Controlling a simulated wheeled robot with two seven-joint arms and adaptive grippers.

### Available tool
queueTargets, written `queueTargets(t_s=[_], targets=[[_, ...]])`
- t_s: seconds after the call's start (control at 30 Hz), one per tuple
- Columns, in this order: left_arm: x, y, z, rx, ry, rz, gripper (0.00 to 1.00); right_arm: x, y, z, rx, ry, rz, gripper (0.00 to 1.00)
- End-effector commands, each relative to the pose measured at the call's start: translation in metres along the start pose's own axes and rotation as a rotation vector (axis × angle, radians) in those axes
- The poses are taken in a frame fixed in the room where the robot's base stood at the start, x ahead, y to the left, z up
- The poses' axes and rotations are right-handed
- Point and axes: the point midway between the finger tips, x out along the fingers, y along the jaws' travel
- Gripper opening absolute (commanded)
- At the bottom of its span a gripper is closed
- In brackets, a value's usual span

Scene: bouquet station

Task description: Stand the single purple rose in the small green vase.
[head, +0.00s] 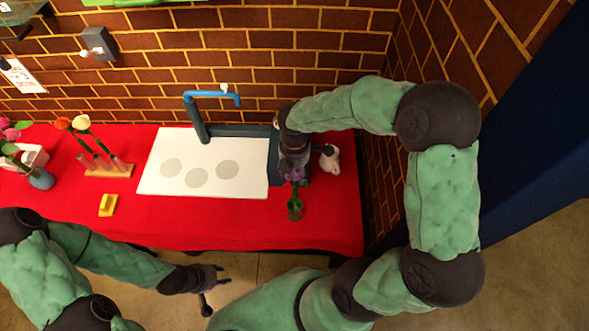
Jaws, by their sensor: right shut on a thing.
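The purple rose (298,174) is at the right part of the red table, just below my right gripper (294,165) in the picture. My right gripper is shut on the rose, and its fingers partly hide the flower. The small green vase (295,208) stands near the table's front edge, directly below the bloom in the picture. The rose's green stem lines up with the vase, but I cannot tell whether its end is inside. My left gripper (214,286) is open and empty, in front of the table edge.
A white mat (182,184) with grey discs lies mid-table, beside a blue tap (198,118). A white jug (329,158) stands right of my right gripper. Left are a flower rack (108,171), a yellow block (107,205) and a blue-grey vase (41,179). A brick wall is behind.

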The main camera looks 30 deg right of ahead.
Motion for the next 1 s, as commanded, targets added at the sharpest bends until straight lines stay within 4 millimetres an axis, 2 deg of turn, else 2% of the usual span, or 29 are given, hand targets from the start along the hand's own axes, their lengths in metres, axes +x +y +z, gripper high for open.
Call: queueTargets(t_s=[0.3,0.33,0.4,0.77,0.87,1.0], targets=[[0.002,-0.001,0.0,0.0,0.0,0.0,0.4,0.003,0.0,0.0,0.0,0.0,0.0,0.26],[0.002,-0.001,0.0,0.0,0.0,0.0,0.4,0.003,0.0,0.0,0.0,0.0,0.0,0.64],[0.002,-0.001,0.0,0.0,0.0,0.0,0.4,0.003,0.0,0.0,0.0,0.0,0.0,0.83],[0.002,-0.001,0.0,0.0,0.0,0.0,0.4,0.002,0.0,0.0,0.0,0.0,0.0,0.83],[0.002,-0.001,0.0,0.0,0.0,0.0,0.4,-0.004,0.001,0.0,0.0,-0.001,0.002,0.83],[0.002,-0.001,0.0,0.0,0.0,0.0,0.4,-0.024,0.001,0.0,0.0,-0.001,0.003,0.83]])
